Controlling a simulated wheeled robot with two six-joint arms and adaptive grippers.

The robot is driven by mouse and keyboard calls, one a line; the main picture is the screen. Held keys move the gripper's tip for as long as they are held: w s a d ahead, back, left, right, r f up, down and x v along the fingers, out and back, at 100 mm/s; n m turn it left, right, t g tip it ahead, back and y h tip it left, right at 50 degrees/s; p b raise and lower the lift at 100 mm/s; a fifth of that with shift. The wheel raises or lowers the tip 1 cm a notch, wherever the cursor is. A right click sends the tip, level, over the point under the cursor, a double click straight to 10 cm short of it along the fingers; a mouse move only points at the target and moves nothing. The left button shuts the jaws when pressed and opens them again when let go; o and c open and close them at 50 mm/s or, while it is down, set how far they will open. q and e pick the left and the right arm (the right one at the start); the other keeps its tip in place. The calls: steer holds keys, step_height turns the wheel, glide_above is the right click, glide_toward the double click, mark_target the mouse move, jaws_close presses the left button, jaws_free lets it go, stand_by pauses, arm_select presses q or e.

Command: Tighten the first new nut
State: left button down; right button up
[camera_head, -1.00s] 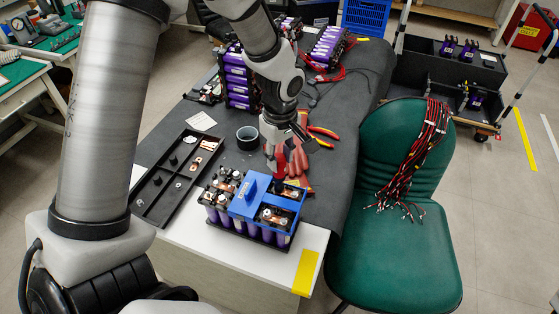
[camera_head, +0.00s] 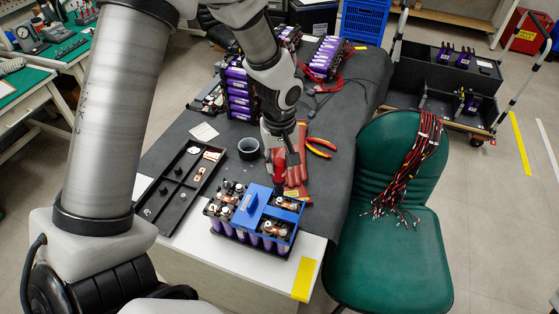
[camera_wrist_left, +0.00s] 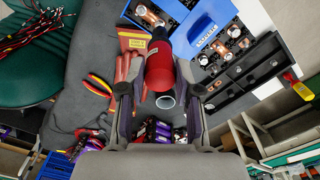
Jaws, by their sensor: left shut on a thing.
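My left gripper (camera_head: 288,155) is over the far side of the battery module. In the left wrist view its fingers (camera_wrist_left: 158,98) are shut on a red-handled tool (camera_wrist_left: 160,70) with a black front part. The tool points towards the module; whether its tip touches a nut cannot be told. The module has purple cells and a blue cover (camera_head: 252,209), which also shows in the left wrist view (camera_wrist_left: 203,32). Copper busbars (camera_head: 287,204) with small nuts or posts show in the cover's openings. Single nuts are too small to tell apart. My right gripper is not in view.
A black compartment tray (camera_head: 165,187) with small parts lies left of the module. A dark cup (camera_head: 248,149), red gloves (camera_head: 297,179) and red-yellow pliers (camera_head: 321,147) lie behind it. A green chair (camera_head: 390,240) with wires stands right of the table.

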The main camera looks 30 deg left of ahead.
arm_select(q)
steer(key=shift+r+p, duration=0.35)
steer(key=shift+r, duration=0.55)
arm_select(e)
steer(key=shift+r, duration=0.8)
arm_select(q)
steer(key=shift+w+r+p, duration=0.1)
steer(key=shift+r+p, duration=0.5)
steer(key=shift+f, duration=0.1)
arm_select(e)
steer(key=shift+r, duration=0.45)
